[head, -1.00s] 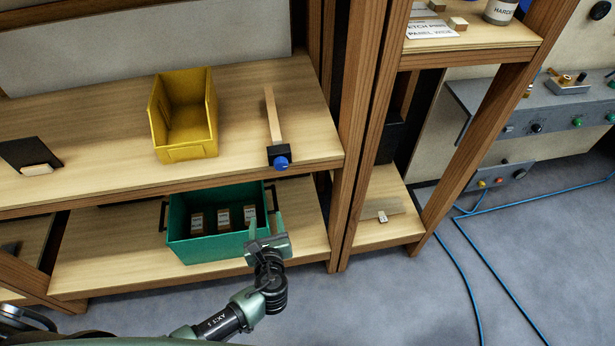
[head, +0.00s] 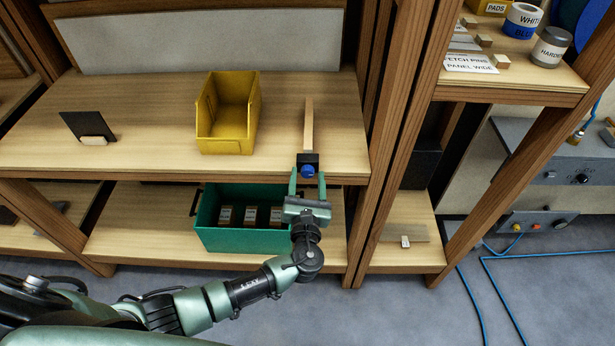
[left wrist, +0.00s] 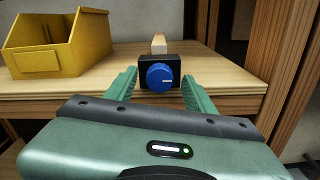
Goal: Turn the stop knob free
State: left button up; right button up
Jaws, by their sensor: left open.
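The stop knob (head: 308,171) is a round blue knob with a white mark, on the front of a black block (head: 302,159) at the shelf's front edge. A wooden bar (head: 308,124) runs back from the block. In the left wrist view the blue knob (left wrist: 160,77) sits centred between my fingers, with its white mark pointing right. My left gripper (head: 308,180) is open, its fingers on either side of the knob and apart from it. It also shows in the left wrist view (left wrist: 160,90). My right gripper is not in view.
A yellow bin (head: 227,140) stands left of the block on the upper shelf (head: 150,140). A green crate (head: 245,240) with labelled dark items is on the shelf below, close under my gripper. A wooden post (head: 392,140) rises to the right.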

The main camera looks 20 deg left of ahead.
pick_arm(q)
jog(key=c, duration=1.2)
jog(key=shift+f, duration=0.1)
grip_shut()
jog(key=shift+n+b, duration=0.4)
jog(key=shift+b, duration=0.05)
jog(key=n+b, duration=0.1)
jog(key=n, duration=0.1)
jog(key=n+b, duration=0.1)
jog(key=b, duration=0.1)
jog(key=shift+f+n, duration=0.2)
jog(key=shift+n, duration=0.2)
jog(key=n+b, duration=0.8)
jog(key=n, duration=0.1)
jog(key=shift+n, duration=0.4)
jog(key=n+b, duration=0.2)
jog(key=shift+r+n, duration=0.15)
jog(key=shift+n, duration=0.15)
jog(key=shift+r+n+b, duration=0.1)
jog(key=shift+n+b, duration=0.25)
jog(key=shift+n, duration=0.15)
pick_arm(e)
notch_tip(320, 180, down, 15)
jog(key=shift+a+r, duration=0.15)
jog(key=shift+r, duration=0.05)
